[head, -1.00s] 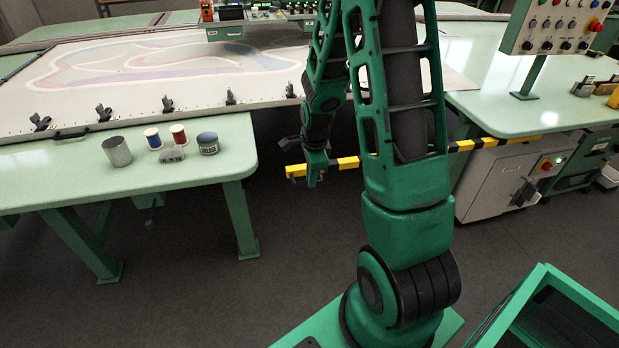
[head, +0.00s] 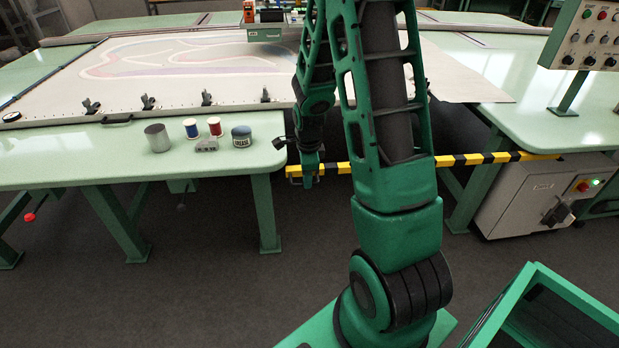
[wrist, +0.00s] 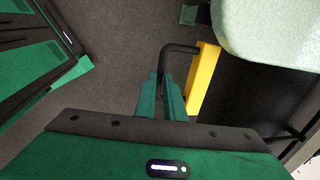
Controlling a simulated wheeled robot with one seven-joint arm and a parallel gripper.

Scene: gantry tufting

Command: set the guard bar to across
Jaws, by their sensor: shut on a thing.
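The guard bar (head: 480,158) is yellow and black striped. It runs roughly level across the gap between the two green tables, from the right table's side to near the left table's right corner. My gripper (head: 307,181) is at the bar's left end. In the wrist view my gripper (wrist: 172,98) is shut on the dark bent handle (wrist: 180,48) that joins the yellow end of the bar (wrist: 204,80). That end lies close to the pale table corner. I cannot tell whether it touches or sits in anything. My arm hides part of the bar's middle.
The left table (head: 60,165) carries a grey cup (head: 158,138), two spools and a tin (head: 241,137). A grey control cabinet (head: 530,200) stands under the right table (head: 540,115). A green open bin (head: 545,310) is at lower right. Floor left of my base is clear.

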